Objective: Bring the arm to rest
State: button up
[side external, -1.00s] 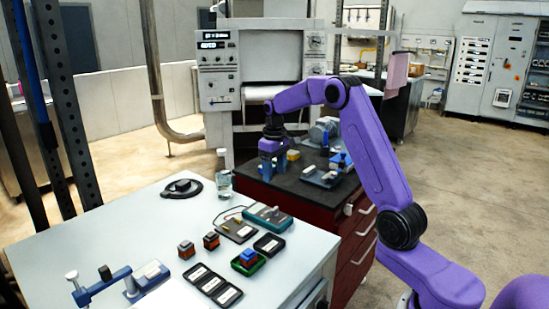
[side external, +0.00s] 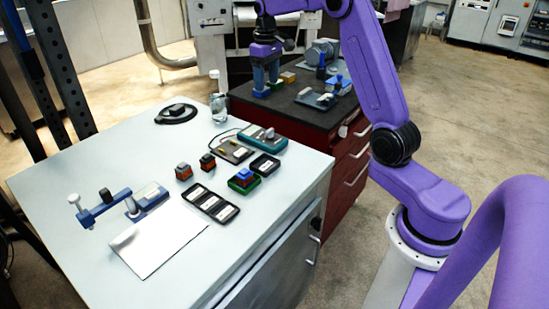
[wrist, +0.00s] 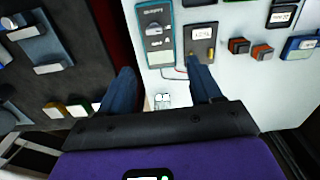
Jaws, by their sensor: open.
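My gripper (side external: 266,84) is above the near-left part of the dark-topped red cabinet (side external: 307,109) in the side view, pointing down. In the wrist view my gripper (wrist: 163,75) is spread wide, with the pale table surface visible between and beyond the fingers. My purple arm reaches from its base at the right across to the cabinet. How high the fingertips are above the cabinet top is hard to tell.
Small blocks, including a yellow one (side external: 288,77), stand beside my gripper. A glass bottle (side external: 218,106) stands on the pale table (side external: 85,254). A teal meter (side external: 262,138), orange-and-dark blocks (side external: 184,172) and black trays (side external: 212,204) lie on the table.

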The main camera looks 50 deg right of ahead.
jog(key=s+a+n, duration=0.3)
jog(key=s+a, duration=0.5)
jog(key=a, duration=0.3)
jog(key=s+a+n, duration=0.3)
jog(key=s+a, duration=0.4)
jog(key=a, duration=0.4)
jog(key=s+f+n, duration=0.2)
jog(key=s+n, duration=0.1)
jog(key=s, duration=0.8)
jog(key=s+f+n, duration=0.1)
jog(key=s+n, duration=0.2)
jog(key=s, duration=0.9)
jog(key=shift+a+f, duration=0.2)
jog(key=shift+f, duration=0.2)
